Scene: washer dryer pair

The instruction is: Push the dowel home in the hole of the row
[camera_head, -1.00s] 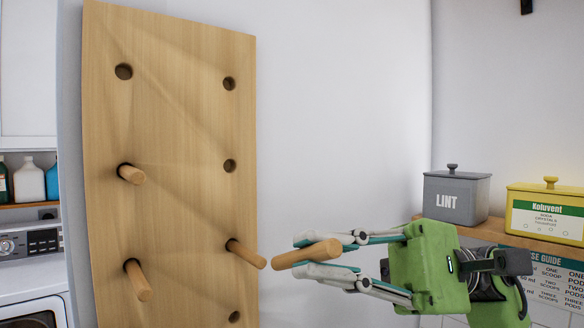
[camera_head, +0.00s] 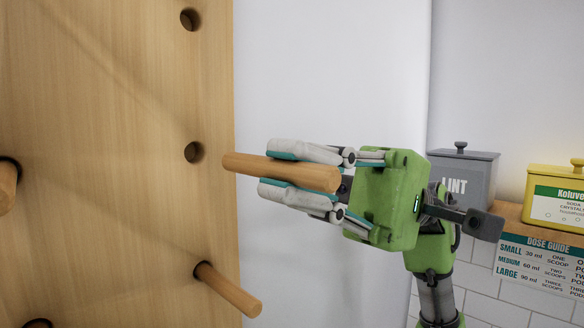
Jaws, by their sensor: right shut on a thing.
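A wooden dowel (camera_head: 240,164) is held in my right gripper (camera_head: 272,168), which is shut on it. The dowel is nearly level and its free end points left at the board. The wooden board (camera_head: 100,120) fills the left of the view. An empty hole (camera_head: 193,152) lies just left of the dowel's tip, and the tip appears outside it. Another empty hole (camera_head: 190,19) is above. A second dowel (camera_head: 228,290) sticks out of a lower hole in the same column. My left gripper is not in view.
At the far left another dowel (camera_head: 7,186) sticks out of the board, cut by the frame edge. A grey LINT box (camera_head: 463,172) and a yellow box (camera_head: 556,197) stand on a shelf at right. The wall between board and arm is bare.

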